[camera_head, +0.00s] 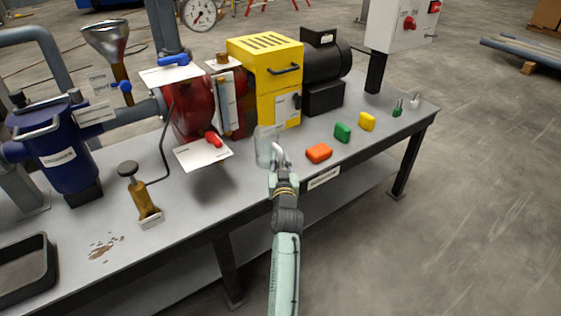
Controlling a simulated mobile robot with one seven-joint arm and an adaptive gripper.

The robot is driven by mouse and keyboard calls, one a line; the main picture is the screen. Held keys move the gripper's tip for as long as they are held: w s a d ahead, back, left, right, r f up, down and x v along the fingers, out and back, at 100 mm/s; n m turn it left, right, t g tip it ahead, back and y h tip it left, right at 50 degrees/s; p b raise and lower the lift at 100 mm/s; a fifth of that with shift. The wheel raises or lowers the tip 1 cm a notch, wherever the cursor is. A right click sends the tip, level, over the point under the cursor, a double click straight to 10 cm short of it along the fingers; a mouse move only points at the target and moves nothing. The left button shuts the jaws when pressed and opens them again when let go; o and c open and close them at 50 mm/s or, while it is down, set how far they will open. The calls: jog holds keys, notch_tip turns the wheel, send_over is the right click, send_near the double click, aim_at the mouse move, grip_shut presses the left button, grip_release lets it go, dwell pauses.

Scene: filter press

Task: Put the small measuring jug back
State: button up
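A small clear measuring jug (263,148) stands upright at the front of the bench, below the yellow guard. It is see-through and its outline is faint. My gripper (279,158) is at the jug's right side and overlaps it in the picture. The fingers are small and partly merge with the jug, so I cannot tell whether they touch it or are closed on it.
The grey bench (200,190) carries a red pump (190,108), a yellow guard (265,80), and a black motor (325,65). A brown spill (105,245) and a dark tray (25,270) are at left.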

jog(key=shift+o, duration=0.9)
jog(key=shift+r+p, duration=0.3)
jog(key=s+d+b, duration=0.1)
jog(key=s, duration=1.1)
jog(key=shift+f+b, duration=0.2)
jog(key=shift+b, duration=0.2)
jog(key=shift+r, duration=0.1)
